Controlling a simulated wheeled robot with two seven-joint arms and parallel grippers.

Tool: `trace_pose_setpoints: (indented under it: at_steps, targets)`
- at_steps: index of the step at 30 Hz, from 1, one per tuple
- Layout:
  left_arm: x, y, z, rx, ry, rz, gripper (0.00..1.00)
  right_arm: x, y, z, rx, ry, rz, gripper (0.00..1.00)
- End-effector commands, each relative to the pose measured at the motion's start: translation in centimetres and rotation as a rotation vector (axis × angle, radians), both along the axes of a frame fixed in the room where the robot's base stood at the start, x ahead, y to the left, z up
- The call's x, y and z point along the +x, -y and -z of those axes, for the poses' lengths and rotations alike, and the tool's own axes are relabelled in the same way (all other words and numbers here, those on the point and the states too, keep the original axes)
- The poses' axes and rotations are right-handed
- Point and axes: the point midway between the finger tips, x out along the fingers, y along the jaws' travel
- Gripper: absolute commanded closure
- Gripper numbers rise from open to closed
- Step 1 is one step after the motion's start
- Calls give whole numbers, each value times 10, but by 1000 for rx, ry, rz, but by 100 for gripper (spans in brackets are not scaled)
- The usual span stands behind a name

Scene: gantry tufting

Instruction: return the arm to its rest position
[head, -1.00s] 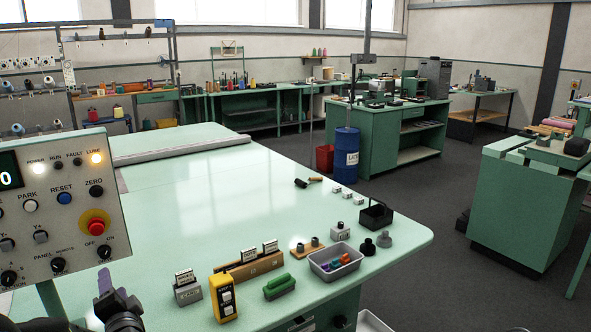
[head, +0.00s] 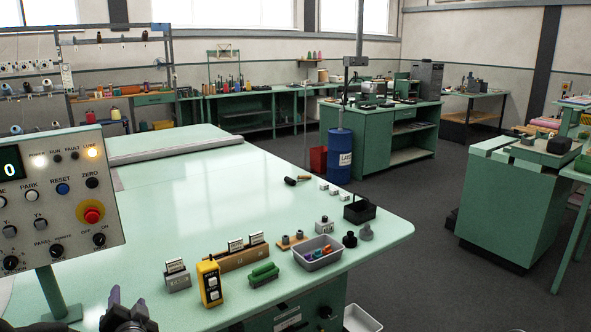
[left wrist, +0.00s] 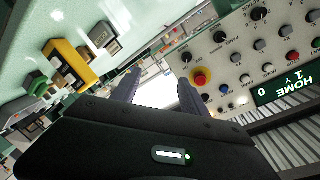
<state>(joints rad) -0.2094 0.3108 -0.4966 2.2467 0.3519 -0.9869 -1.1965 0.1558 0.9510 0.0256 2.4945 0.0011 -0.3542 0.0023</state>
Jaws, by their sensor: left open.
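My left gripper (head: 128,312) shows at the bottom left edge of the head view, below the control panel (head: 60,205). Only its dark upper part shows there; the rest of the arm is cut off by the frame. In the left wrist view its two purple-grey fingers (left wrist: 160,88) stand apart, with nothing between them. The control panel (left wrist: 245,60) with its red button is to the right of the fingers in that view. My right gripper shows in neither view.
Dark floor (head: 420,215) is open at right.

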Motion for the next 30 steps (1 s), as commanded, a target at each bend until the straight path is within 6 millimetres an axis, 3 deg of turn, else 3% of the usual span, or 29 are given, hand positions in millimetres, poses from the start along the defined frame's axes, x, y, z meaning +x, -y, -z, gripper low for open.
trace_pose_setpoints:
  at_steps: [5, 8, 11, 15, 17, 21, 25, 27, 30]
  targets:
    - [3, 53, 55, -272, -38, 87, 48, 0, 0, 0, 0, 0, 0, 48]
    - [-5, 89, 98, -449, -102, 120, 48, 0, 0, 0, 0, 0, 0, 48]
    - [-26, 135, 157, -653, -215, 130, 48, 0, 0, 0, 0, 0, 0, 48]
    - [-82, 199, 239, -922, -423, 82, 48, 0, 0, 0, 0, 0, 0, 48]
    - [-112, 224, 269, -1018, -522, 45, 48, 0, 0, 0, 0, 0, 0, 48]
    - [-195, 279, 326, -1190, -760, -56, 48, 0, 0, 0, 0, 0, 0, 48]
    - [-265, 317, 355, -1268, -954, -107, 48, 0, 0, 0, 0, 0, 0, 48]
    - [-292, 332, 364, -1288, -1024, -110, 48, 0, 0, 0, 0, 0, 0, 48]
    - [-315, 343, 372, -1317, -1076, -129, 48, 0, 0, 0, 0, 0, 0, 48]
